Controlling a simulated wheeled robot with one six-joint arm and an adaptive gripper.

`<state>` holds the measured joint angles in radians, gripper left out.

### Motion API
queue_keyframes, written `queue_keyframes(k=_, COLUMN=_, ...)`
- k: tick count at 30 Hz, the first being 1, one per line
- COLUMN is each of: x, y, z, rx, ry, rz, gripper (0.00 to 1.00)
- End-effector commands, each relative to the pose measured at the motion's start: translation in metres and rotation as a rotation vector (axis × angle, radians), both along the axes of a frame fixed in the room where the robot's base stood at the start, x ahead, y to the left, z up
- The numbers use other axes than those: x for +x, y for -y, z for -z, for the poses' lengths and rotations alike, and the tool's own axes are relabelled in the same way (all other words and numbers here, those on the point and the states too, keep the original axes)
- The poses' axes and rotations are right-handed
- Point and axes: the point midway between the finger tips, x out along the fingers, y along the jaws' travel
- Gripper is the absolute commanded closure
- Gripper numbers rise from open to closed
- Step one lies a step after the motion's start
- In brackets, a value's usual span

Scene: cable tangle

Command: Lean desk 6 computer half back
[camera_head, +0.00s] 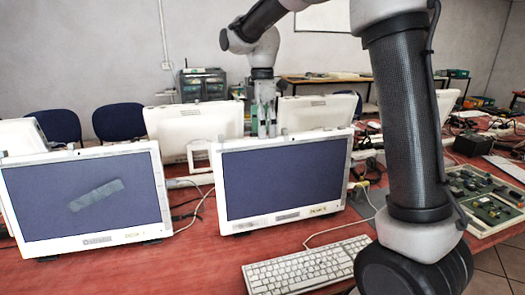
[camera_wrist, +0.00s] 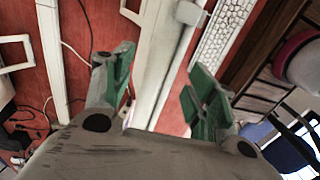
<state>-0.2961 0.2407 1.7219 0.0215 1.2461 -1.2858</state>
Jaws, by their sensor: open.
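A white all-in-one computer (camera_head: 284,178) with a dark screen stands upright on the red table, at the middle of the head view. A small label is on its lower bezel, but I cannot read its number with certainty. My gripper (camera_head: 267,128) points down at this computer's top edge, with its fingers open. In the wrist view, the green-padded fingers of my gripper (camera_wrist: 157,80) stand apart on either side of the computer's long white top edge (camera_wrist: 163,60). I cannot tell whether either pad touches it.
A similar computer (camera_head: 85,198) stands to the left, with a grey patch on its screen. More white computers (camera_head: 195,130) stand behind. A white keyboard (camera_head: 305,268) lies in front on the red table (camera_head: 200,265). Cables run between the computers. A circuit-board tray (camera_head: 488,200) lies at right.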

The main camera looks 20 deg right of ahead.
Motion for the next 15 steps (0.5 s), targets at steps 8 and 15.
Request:
queue_keyframes(k=8, x=-0.004, y=0.001, z=0.045, rx=-0.001, ry=-0.004, rz=0.002, gripper=0.43)
queue_keyframes(k=15, x=-0.006, y=0.001, z=0.07, rx=0.0, ry=-0.001, rz=0.003, gripper=0.43)
